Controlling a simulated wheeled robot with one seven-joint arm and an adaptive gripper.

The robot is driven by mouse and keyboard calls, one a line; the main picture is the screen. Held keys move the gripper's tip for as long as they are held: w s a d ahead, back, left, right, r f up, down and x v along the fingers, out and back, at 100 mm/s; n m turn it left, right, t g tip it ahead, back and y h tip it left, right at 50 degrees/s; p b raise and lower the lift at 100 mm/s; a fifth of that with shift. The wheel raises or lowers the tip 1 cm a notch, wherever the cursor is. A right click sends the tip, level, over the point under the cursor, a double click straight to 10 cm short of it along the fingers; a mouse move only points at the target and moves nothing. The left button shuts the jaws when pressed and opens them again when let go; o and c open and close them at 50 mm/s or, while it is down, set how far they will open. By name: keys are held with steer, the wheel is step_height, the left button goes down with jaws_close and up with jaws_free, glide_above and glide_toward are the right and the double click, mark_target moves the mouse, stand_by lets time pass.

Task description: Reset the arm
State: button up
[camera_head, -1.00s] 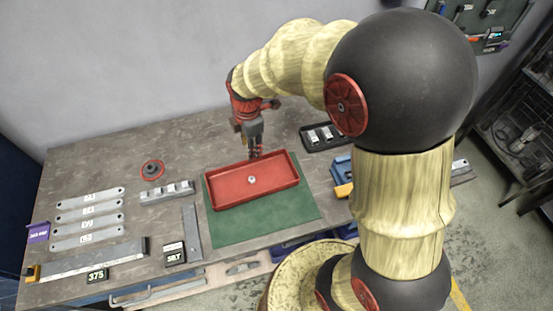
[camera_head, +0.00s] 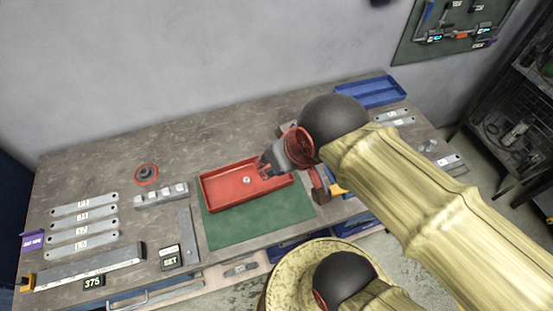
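My gripper (camera_head: 267,166) is small and dark in the head view, at the right end of the red tray (camera_head: 222,202). Its fingers point left and overlap the tray in the picture; I cannot tell if they touch it or whether they are open or shut. My arm, with black joints and pale ribbed links, reaches in from the lower right. A small silver nut-like piece (camera_head: 246,180) lies in the tray, apart from the gripper. The tray sits on a green mat (camera_head: 258,231).
Several flat brackets (camera_head: 84,210) lie at the left, near a long metal bar (camera_head: 90,267) and a grey block strip (camera_head: 161,196). A round dark part (camera_head: 146,174) stands behind. A blue tray (camera_head: 370,92) is at the back right. The back middle of the table is clear.

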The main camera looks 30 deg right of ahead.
steer(key=shift+f, duration=0.1)
step_height(320, 180, down, 8)
steer(key=b, duration=0.8)
steer(key=shift+w+r, duration=0.1)
steer(key=shift+r, duration=0.1)
steer(key=shift+c, duration=0.9)
